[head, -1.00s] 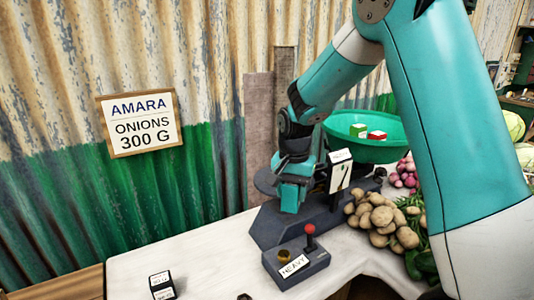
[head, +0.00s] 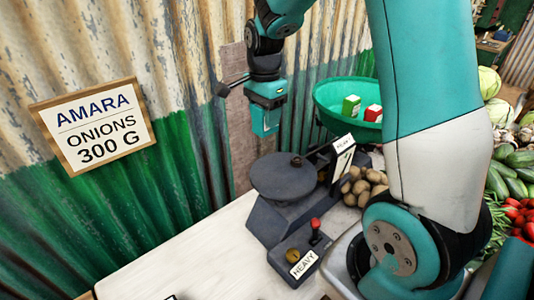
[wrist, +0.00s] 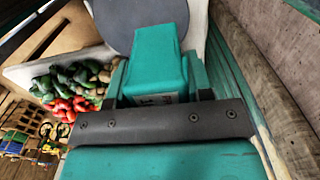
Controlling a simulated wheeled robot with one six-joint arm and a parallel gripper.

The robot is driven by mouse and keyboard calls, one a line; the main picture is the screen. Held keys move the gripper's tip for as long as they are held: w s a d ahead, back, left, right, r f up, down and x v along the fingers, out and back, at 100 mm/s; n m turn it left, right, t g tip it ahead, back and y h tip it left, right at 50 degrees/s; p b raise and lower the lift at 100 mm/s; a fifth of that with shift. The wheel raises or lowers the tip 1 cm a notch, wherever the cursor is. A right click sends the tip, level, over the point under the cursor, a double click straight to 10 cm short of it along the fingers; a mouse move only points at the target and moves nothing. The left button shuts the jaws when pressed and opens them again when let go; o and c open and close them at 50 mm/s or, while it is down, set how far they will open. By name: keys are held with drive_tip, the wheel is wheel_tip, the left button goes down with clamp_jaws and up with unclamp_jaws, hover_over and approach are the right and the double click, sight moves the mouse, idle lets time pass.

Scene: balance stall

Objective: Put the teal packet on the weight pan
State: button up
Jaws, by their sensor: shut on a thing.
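The teal packet (wrist: 158,55) is a block with a pale label, held between the fingers of my gripper (wrist: 158,82) in the wrist view. In the head view, my gripper (head: 267,103) hangs in front of the wall with the teal packet (head: 265,121) below it. The weight pan (head: 283,182) is a dark grey round plate on the left of the balance. My gripper and the packet are above it and a little left in the picture, apart from it. A small dark knob-like piece (head: 296,160) shows at its back edge. The pan (wrist: 122,20) is partly hidden behind the packet in the wrist view.
The green goods bowl (head: 325,97) holds a green box (head: 351,106) and a red box (head: 373,113). A control box marked HEAVY (head: 292,258) with a red-topped lever stands before the balance. Potatoes (head: 358,187) lie beside it. The corrugated wall (head: 170,150) is close behind.

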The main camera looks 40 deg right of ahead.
wheel_tip(320, 180, down, 13)
drive_tip(key=shift+r+p, duration=0.2)
drive_tip(key=shift+p, duration=0.65)
drive_tip(key=shift+f, duration=0.15)
drive_tip(key=o, duration=1)
